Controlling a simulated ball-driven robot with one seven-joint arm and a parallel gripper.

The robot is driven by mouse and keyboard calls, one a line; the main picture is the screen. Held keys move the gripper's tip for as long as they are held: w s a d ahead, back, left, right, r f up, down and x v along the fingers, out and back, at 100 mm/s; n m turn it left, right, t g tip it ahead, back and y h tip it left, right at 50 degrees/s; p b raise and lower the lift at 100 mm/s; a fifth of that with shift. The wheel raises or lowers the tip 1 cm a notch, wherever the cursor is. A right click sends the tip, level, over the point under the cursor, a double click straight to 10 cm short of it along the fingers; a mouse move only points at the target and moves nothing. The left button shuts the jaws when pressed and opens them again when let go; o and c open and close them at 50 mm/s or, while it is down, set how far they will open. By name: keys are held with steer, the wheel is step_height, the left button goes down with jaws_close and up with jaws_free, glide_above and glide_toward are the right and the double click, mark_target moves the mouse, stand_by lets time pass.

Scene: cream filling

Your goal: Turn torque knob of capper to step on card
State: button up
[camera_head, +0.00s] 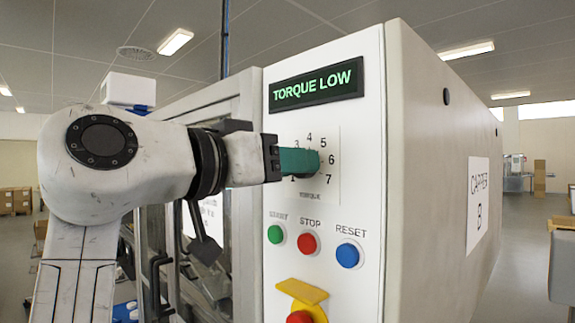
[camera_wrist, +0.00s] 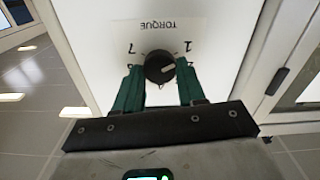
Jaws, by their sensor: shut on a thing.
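The torque knob (camera_wrist: 160,67) is a round black knob on the capper's white front panel. In the wrist view it sits between the two green fingers of my gripper (camera_wrist: 160,88), which is shut on it. The knob's pale mark points to the right in that view, toward the side with 1 and 2. In the head view, my gripper (camera_head: 310,160) covers most of the knob and part of the scale. The capper's display (camera_head: 317,84) reads TORQUE LOW. A white sheet (camera_head: 209,215) shows partly behind my arm; its text is not readable.
Below the scale are a green START button (camera_head: 275,234), a red STOP button (camera_head: 307,243), a blue RESET button (camera_head: 347,255) and a yellow-shrouded red button (camera_head: 301,294). A sign on the side (camera_head: 478,205) reads CAPPER B. A glazed guard stands left of the panel.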

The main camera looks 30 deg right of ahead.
steer(key=m+b, duration=0.7)
steer(key=m, duration=1.6)
steer(key=shift+s+f+b, duration=0.1)
steer(key=shift+f+b, duration=0.05)
steer(key=shift+b, duration=0.2)
steer(key=shift+m, duration=0.3)
steer(key=o, duration=1.1)
steer(key=shift+c, duration=0.2)
steer(key=shift+a, duration=0.15)
steer(key=b+v, duration=0.1)
steer(key=v, duration=0.9)
steer(key=shift+a+b, duration=0.25)
steer(key=shift+b, duration=0.05)
